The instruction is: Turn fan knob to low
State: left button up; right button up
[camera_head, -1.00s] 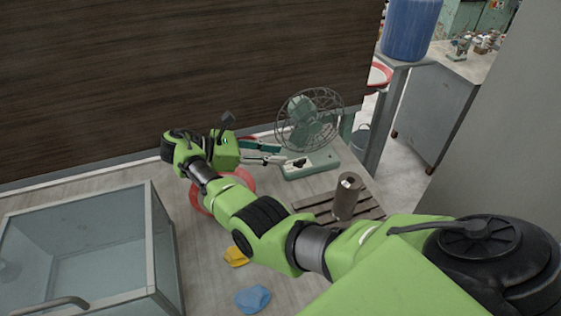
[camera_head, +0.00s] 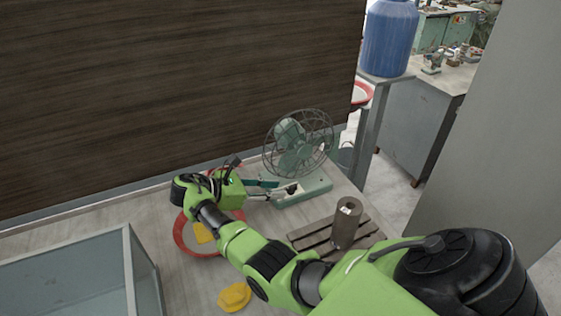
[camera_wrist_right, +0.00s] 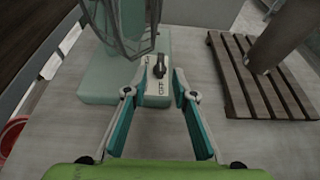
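The green desk fan (camera_head: 299,142) with a wire cage stands on the table near the dark wall. Its pale green base (camera_head: 312,186) carries a light control plate. In the right wrist view the black fan knob (camera_wrist_right: 160,66) sits on that plate, with "OFF" lettering below it. My right gripper (camera_head: 276,190) is at the front left of the base. In the right wrist view its two fingers (camera_wrist_right: 157,93) are spread apart, with the plate and knob between and just beyond the tips. Nothing is held. Contact with the knob is not visible. My left gripper does not show.
A slatted wooden rack (camera_head: 318,235) with a grey-brown cylinder (camera_head: 346,222) stands right of the fan. A red-rimmed round tray (camera_head: 183,240) lies under my right arm. A yellow piece (camera_head: 234,297) and a glass-sided box (camera_head: 141,285) are nearer.

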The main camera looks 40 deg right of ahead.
aim_at(290, 189)
jog(key=shift+x, duration=1.05)
jog(key=shift+s+d+f, duration=0.1)
jog(key=shift+d, duration=0.2)
grip_shut()
jog(key=shift+w+f+m+g+b, duration=0.25)
jog(key=shift+m+g+b, duration=0.15)
jog(key=shift+b, duration=0.65)
jog(key=shift+r+m+g+y+b, duration=0.15)
jog(key=shift+m+g+y+b, duration=0.15)
jog(key=shift+b, duration=0.1)
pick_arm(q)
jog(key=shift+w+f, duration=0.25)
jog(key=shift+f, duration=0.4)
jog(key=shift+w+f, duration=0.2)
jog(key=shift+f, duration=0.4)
pick_arm(e)
jog(key=shift+r, duration=0.1)
